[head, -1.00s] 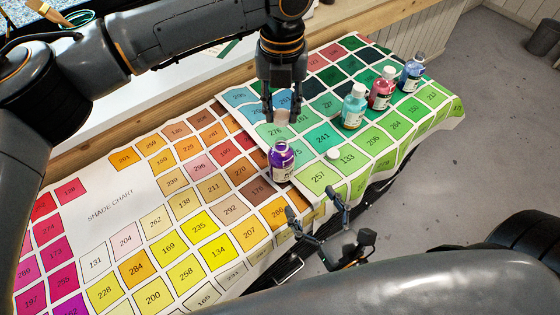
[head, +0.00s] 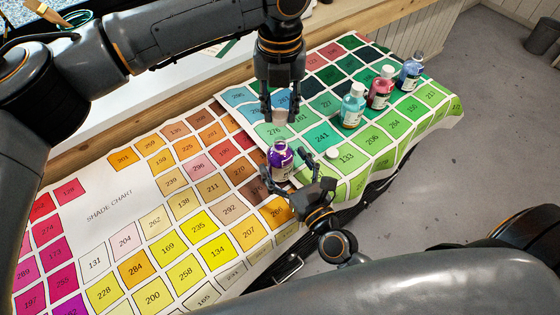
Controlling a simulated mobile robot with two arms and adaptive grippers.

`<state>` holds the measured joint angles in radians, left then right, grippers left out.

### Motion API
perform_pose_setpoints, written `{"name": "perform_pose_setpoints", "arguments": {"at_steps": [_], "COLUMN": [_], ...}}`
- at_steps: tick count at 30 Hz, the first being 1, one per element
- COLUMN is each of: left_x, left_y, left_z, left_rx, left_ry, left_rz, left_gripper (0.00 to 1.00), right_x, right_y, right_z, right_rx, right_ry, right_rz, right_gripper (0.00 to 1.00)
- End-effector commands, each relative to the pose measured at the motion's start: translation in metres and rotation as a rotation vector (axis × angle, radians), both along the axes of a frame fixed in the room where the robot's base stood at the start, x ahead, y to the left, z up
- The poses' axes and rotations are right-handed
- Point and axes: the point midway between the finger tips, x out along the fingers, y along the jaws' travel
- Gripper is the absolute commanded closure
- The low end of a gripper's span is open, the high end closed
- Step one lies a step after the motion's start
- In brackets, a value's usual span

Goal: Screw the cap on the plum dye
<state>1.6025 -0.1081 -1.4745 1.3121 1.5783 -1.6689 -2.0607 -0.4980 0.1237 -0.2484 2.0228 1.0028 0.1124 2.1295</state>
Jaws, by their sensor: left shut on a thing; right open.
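The plum dye (head: 281,162) is a small purple bottle with a pale label, upright on the shade chart (head: 111,222). No cap shows on its neck. I cannot tell whether either finger touches the bottle.
A teal bottle (head: 353,105), a red bottle (head: 380,88) and a blue bottle (head: 411,71) stand capped to the right on the green swatches. A small white cap (head: 333,153) lies near my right gripper's right finger. The chart's left part is clear.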

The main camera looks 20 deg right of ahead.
Motion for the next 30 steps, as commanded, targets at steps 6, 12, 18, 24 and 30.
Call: {"name": "perform_pose_setpoints", "arguments": {"at_steps": [6, 12, 18, 24, 30], "left_x": [0.0, 0.0, 0.0, 0.0, 0.0], "left_y": [0.0, 0.0, 0.0, 0.0, 0.0], "left_z": [0.0, 0.0, 0.0, 0.0, -0.02], "left_rx": [0.0, 0.0, 0.0, 0.0, 0.0], "left_ry": [0.0, 0.0, 0.0, 0.0, 0.004], "left_rz": [0.0, 0.0, 0.0, 0.0, 0.0], "left_gripper": [0.78, 0.78, 0.78, 0.78, 0.78], "right_x": [0.005, 0.005, 0.005, 0.005, 0.005], "right_y": [0.001, 0.001, 0.001, 0.001, 0.001], "right_z": [0.0, 0.0, 0.0, 0.0, 0.0], "right_rx": [0.001, 0.001, 0.001, 0.001, 0.001], "right_ry": [0.001, 0.001, 0.001, 0.001, 0.001], "right_rz": [0.0, 0.0, 0.0, 0.0, 0.0], "right_gripper": [0.16, 0.22, 0.63, 1.0, 1.0]}}
